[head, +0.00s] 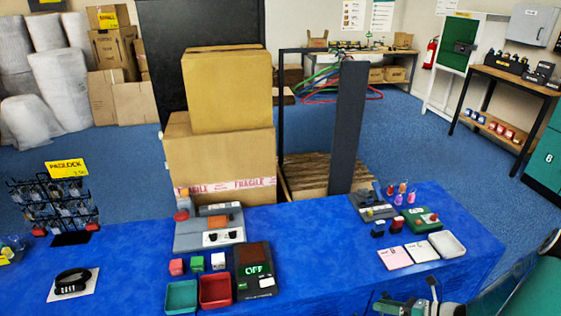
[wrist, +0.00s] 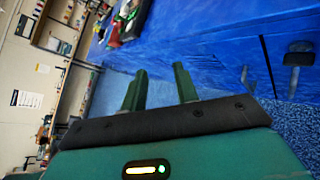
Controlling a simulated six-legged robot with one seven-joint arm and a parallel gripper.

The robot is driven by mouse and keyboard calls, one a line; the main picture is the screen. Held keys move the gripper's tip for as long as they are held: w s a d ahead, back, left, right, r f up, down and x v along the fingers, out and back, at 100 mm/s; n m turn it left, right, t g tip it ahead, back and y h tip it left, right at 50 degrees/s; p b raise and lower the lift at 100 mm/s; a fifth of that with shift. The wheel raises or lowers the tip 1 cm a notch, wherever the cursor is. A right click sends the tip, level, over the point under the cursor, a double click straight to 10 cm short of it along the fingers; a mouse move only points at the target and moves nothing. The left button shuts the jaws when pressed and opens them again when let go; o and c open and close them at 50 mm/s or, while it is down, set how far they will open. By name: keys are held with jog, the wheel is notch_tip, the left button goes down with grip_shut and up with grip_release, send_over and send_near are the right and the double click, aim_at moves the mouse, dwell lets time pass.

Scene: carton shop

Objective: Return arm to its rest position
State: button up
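My gripper (wrist: 160,78) shows in the wrist view with its two dark green fingers apart and nothing between them. Beyond the fingers is the side of the blue-covered table (wrist: 195,45), and the fingers do not appear to touch it. In the head view, part of my green arm and gripper (head: 408,303) shows low at the right, by the table's front right edge. The fingertips are hard to make out there.
Stacked cartons (head: 226,92) stand behind. Blue floor is open at right.

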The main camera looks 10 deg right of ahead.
jog(key=s+a+r+n+g+h, duration=0.1)
jog(key=s+a+r+n+h, duration=0.2)
jog(key=a+r+n, duration=0.4)
jog(key=s+a+r+n+g+h, duration=0.1)
jog(key=a+r+n+h, duration=0.3)
jog(key=r+n, duration=0.9)
jog(key=s+a+r+n+g+h, duration=0.1)
jog(key=s+a+r+n+h, duration=0.2)
jog(key=a+r+n, duration=0.7)
jog(key=s+r+n, duration=0.1)
jog(key=n, duration=0.2)
jog(key=shift+s+a+n+h, duration=0.25)
jog(key=shift+s+n+h, duration=0.05)
jog(key=shift+d, duration=0.2)
